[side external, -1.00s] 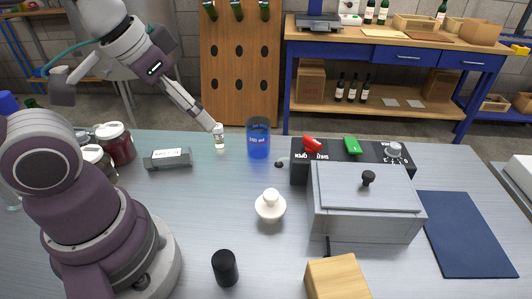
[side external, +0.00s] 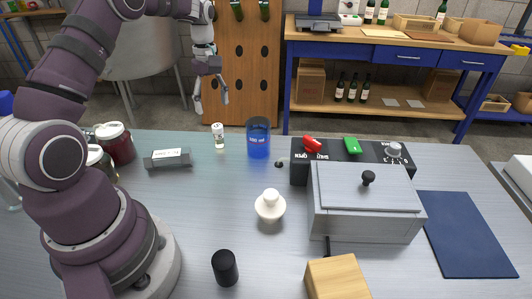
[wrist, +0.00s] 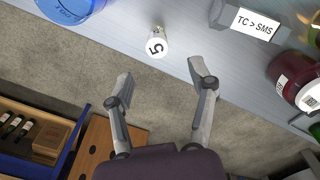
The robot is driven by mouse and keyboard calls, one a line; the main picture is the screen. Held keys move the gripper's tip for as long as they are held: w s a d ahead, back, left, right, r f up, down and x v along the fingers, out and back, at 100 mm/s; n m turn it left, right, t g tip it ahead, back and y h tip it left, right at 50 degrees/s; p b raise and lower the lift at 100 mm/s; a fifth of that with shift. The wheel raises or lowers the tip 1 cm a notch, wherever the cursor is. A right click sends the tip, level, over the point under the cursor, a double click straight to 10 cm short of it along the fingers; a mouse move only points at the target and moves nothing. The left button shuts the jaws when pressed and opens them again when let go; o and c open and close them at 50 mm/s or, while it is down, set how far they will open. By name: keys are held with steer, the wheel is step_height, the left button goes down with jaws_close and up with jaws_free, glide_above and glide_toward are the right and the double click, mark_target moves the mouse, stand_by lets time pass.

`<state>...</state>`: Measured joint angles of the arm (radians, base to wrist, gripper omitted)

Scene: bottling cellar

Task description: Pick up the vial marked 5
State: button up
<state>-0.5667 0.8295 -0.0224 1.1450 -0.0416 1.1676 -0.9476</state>
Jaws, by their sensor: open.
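The vial marked 5 (wrist: 157,43) is a small white-capped vial with a black 5 on its top in the wrist view. In the side external view the vial (side external: 218,136) stands upright near the back edge of the grey table. My gripper (side external: 211,102) is open and empty, pointing down, and appears above and behind the vial. In the wrist view my gripper (wrist: 160,70) has its two fingers spread apart, with the vial beyond the fingertips, roughly between their lines. The fingers do not touch it.
A blue beaker (side external: 258,140) stands just right of the vial. A white-knobbed piece (side external: 270,206) and a grey lidded box (side external: 366,205) are nearer the front.

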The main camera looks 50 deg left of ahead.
mark_target(219, 136)
steer(key=f, duration=0.9)
steer(key=shift+w+d+f, duration=0.15)
steer(key=shift+d+f, duration=0.05)
steer(key=shift+f, duration=0.15)
jaws_close()
